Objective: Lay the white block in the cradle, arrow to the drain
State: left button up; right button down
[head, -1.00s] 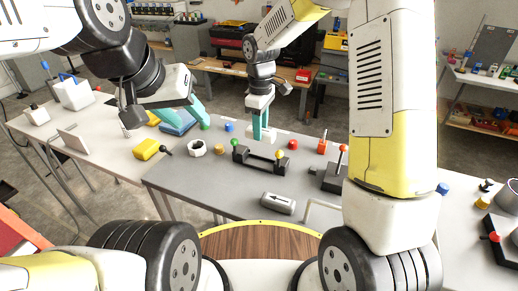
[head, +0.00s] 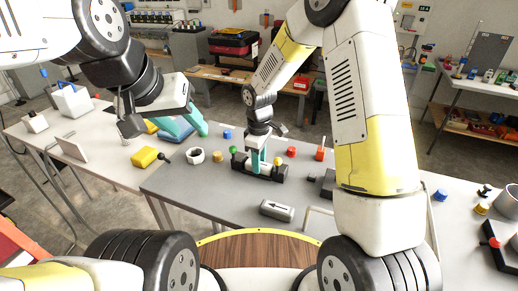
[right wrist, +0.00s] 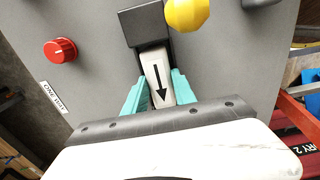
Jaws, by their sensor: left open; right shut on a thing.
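The black cradle (head: 240,162) stands on the grey table, with a green knob (head: 233,150) at its left end and a yellow knob (head: 278,160) at its right end. My right gripper (head: 257,170) is down between the cradle's ends, shut on the white block (right wrist: 157,80). In the right wrist view the block's black arrow points away from the yellow-knob end. The block's far end meets the black end piece; I cannot tell whether it rests on the cradle floor. My left gripper (head: 190,125) is open over the left table. I cannot identify the drain.
A grey-and-white piece with a left-pointing arrow (head: 277,210) lies on the table in front of the cradle. A yellow piece (head: 144,157) is on the left table.

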jog(key=c, duration=1)
grip_release()
jog(key=shift+f, duration=0.15)
jog(key=s+d+r+m+t, duration=0.1)
jog(key=s+d+r+m, duration=0.1)
jog(key=r, duration=0.8)
jog(key=s+d+r+m, duration=0.1)
jog(key=d+r, duration=0.2)
jog(key=r, duration=0.6)
jog(key=s+d+r+m+t, duration=0.1)
jog(key=s+d+r+m, duration=0.2)
jog(key=s, duration=0.3)
jog(key=s+d+r+m+t+y, duration=0.1)
jog(key=s+d+r+m+t, duration=0.1)
jog(key=s, duration=0.4)
jog(key=s+d+r+m+t+y, duration=0.1)
jog(key=s+d+r+m+t, duration=0.1)
jog(key=s+d+r+m, duration=0.2)
jog(key=shift+s+d+m, duration=0.1)
jog(key=shift+s+m, duration=0.4)
jog(key=shift+s, duration=0.6)
